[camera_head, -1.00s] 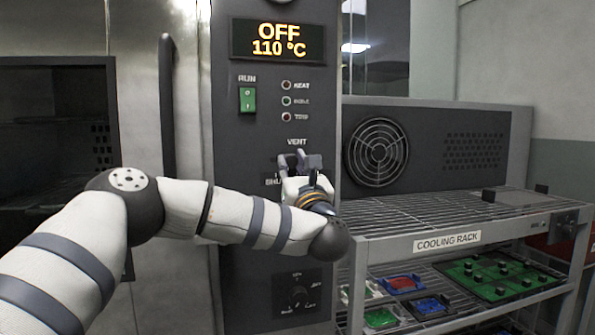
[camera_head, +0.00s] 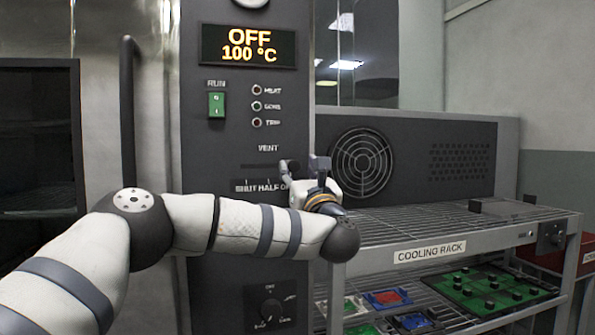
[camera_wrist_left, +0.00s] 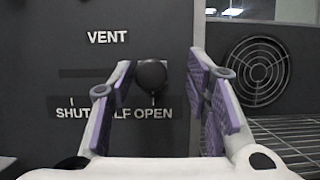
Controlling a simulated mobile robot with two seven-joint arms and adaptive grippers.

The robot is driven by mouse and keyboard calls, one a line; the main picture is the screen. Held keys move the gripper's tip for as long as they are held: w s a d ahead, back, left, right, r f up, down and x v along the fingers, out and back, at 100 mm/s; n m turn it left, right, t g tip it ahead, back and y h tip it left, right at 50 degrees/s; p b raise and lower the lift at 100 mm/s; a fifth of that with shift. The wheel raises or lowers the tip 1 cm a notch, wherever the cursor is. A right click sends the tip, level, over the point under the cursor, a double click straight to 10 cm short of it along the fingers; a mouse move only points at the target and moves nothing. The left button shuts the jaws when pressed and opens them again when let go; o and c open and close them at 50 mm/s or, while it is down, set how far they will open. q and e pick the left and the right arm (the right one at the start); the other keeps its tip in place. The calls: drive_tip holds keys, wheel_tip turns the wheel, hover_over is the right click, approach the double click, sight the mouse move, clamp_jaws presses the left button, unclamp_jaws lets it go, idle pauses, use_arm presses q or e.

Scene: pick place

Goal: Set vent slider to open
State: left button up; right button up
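The vent slider's round black knob (camera_wrist_left: 151,75) shows in the left wrist view at the right end of its slot, above the word OPEN. The VENT label (camera_wrist_left: 107,37) is above it to the left. My left gripper (camera_wrist_left: 168,80) is open, with its purple-padded fingers on either side of the knob. The knob is nearer the left finger, and a gap shows to the right finger. In the head view my left gripper (camera_head: 306,163) is at the right edge of the panel and hides the knob and part of OPEN. My right gripper is not in view.
The oven panel has a display (camera_head: 249,46) reading OFF 100 °C, a green RUN switch (camera_head: 216,105) and a lower dial (camera_head: 270,312). A cooling rack (camera_head: 430,254) stands right of the panel, with a fan grille (camera_head: 363,162) behind it.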

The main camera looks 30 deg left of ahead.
use_arm(q)
drive_tip(key=shift+s, duration=0.15)
drive_tip(key=v, duration=1.1)
drive_tip(key=shift+s+d+f, duration=0.2)
drive_tip(key=shift+s+d, duration=0.05)
drive_tip(key=shift+d, duration=0.05)
